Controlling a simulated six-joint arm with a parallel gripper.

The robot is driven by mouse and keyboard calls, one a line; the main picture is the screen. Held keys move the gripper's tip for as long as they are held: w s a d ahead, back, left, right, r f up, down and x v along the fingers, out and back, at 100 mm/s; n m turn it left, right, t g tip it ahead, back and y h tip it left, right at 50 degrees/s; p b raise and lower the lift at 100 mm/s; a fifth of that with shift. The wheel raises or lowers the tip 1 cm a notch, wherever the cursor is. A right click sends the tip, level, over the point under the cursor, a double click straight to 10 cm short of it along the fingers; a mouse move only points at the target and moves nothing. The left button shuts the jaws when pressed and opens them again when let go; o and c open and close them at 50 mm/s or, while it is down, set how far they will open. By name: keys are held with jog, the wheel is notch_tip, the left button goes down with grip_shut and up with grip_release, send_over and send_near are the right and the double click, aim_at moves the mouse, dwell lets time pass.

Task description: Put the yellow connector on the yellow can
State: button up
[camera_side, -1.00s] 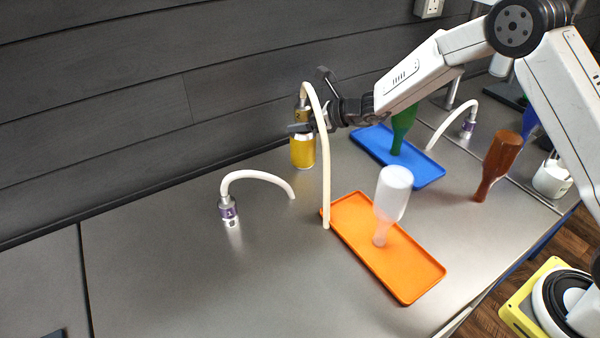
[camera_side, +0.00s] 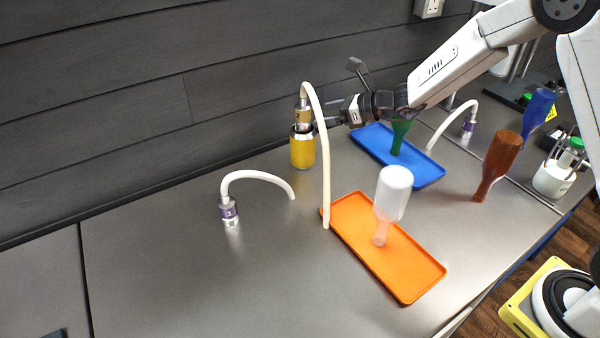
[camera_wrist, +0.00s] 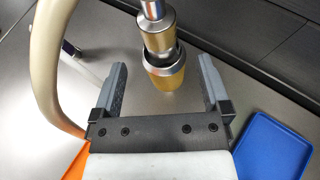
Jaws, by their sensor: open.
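The yellow can (camera_side: 303,152) stands upright on the steel bench near the wall. The yellow connector (camera_side: 302,114), a metal plug with a gold band and a white hose, sits upright on top of the can. In the wrist view the connector (camera_wrist: 159,40) is lined up over the can (camera_wrist: 166,78), with a dark gap or ring between them. My gripper (camera_side: 328,122) is open and empty, just right of the connector. In the wrist view its fingers (camera_wrist: 163,66) are spread on either side of the can and connector, apart from both.
The white hose (camera_side: 326,170) arches down close to my gripper. An orange tray (camera_side: 410,270) with a pale bottle (camera_side: 392,192) is in front; a blue tray (camera_side: 425,172) with a green bottle is behind. A purple-banded connector (camera_side: 228,210) stands left. The front-left bench is clear.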

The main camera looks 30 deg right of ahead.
jog(key=shift+v, duration=2.5)
jog(key=shift+s, duration=0.1)
jog(key=s+d+f+n+g+h, duration=0.1)
jog(key=s+n+g+h, duration=0.3)
jog(key=s+n, duration=0.8)
jog(key=s+d+f+n+g+h, duration=0.1)
jog(key=s+f+n+g+h, duration=0.3)
jog(key=s+n, duration=0.9)
jog(key=shift+d+f+n, duration=0.2)
jog(key=shift+f+n, duration=0.1)
jog(key=shift+n, duration=1.4)
